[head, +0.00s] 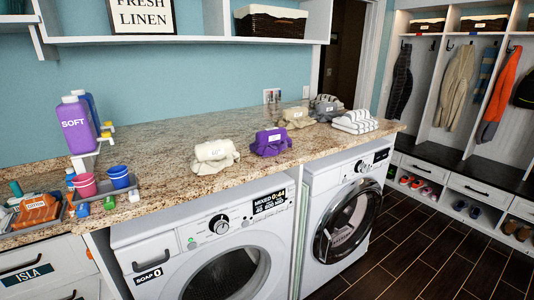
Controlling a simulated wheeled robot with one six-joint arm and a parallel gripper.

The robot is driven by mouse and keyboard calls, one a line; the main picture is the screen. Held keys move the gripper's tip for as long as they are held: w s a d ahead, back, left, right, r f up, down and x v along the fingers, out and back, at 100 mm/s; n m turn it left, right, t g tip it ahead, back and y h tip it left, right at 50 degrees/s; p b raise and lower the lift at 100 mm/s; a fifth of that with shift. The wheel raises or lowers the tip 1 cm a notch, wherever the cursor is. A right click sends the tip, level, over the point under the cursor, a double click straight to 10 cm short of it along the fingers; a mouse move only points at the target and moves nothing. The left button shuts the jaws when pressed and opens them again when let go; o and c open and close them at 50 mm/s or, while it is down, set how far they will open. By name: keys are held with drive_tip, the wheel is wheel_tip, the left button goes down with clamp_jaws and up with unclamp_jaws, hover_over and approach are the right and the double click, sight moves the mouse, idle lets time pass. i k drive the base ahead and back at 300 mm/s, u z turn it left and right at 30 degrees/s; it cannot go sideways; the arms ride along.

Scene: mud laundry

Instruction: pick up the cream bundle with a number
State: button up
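A cream bundle (214,154) lies on the granite counter (180,190) above the left machine, with a small pale label whose marking is too small to read. A second bundle (296,118), tan to cream, sits farther back and right, also with a small white label I cannot read. A purple bundle (271,142) with a white label lies between them, nearer the front edge. A grey bundle (326,107) and a white striped bundle (355,122) lie to the right. My gripper is not in view.
Two front-loading machines stand under the counter, left (218,255) and right (346,222). A shelf (180,39) hangs above. The dark floor (420,245) at right is clear.

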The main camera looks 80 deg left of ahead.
sight(212, 157)
drive_tip(key=i, duration=1.1)
drive_tip(key=u, duration=4.15)
drive_tip(key=i, duration=1.5)
